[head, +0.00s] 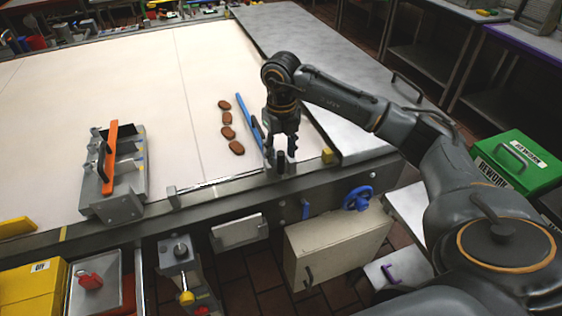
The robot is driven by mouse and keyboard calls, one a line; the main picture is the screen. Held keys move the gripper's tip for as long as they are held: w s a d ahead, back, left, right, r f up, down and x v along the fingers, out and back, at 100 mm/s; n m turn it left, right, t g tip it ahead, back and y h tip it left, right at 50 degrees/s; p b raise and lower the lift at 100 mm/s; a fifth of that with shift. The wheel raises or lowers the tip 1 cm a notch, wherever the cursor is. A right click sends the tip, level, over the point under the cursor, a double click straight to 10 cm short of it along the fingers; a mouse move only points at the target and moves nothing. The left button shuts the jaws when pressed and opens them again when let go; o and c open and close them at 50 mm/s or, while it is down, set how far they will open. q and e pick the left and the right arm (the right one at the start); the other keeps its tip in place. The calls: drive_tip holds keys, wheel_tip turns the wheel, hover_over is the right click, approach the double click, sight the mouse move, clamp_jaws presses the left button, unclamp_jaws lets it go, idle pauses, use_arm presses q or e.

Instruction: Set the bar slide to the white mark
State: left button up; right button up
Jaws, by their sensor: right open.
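My right gripper (281,152) is open and points down at the front rail (228,190) of the cream-coloured table. Its fingers are on either side of a small dark upright knob (281,163) on the rail, which looks like the handle of the bar slide. I cannot tell whether the fingers touch it. I cannot clearly make out the white mark. My left gripper is not in view.
Several brown oval biscuits (228,132) lie in a row beside a blue stick (243,110). A metal fixture with an orange bar (110,157) stands at left. A green box (516,160) is at right. The table behind is mostly clear.

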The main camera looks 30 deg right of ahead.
sight(281, 166)
drive_tip(key=shift+f+p, duration=0.5)
drive_tip(key=shift+f, duration=2.05)
drive_tip(key=shift+a, duration=0.1)
clamp_jaws()
